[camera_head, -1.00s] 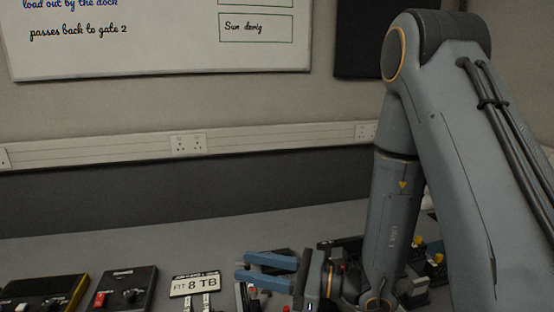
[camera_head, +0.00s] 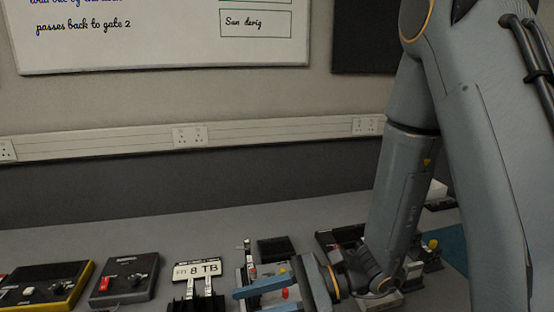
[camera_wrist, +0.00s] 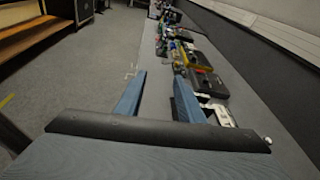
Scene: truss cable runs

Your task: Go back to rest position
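My gripper (camera_head: 250,298) is low at the bottom of the head view, with its blue fingers pointing left over the bench. In the wrist view my gripper (camera_wrist: 158,82) has its two blue fingers apart with nothing between them. My grey arm fills the right side of the head view and bends down to the gripper. No rest position is marked in these frames.
A wall with sockets (camera_head: 190,136) stands behind. Open carpet (camera_wrist: 75,75) lies left of the bench in the wrist view.

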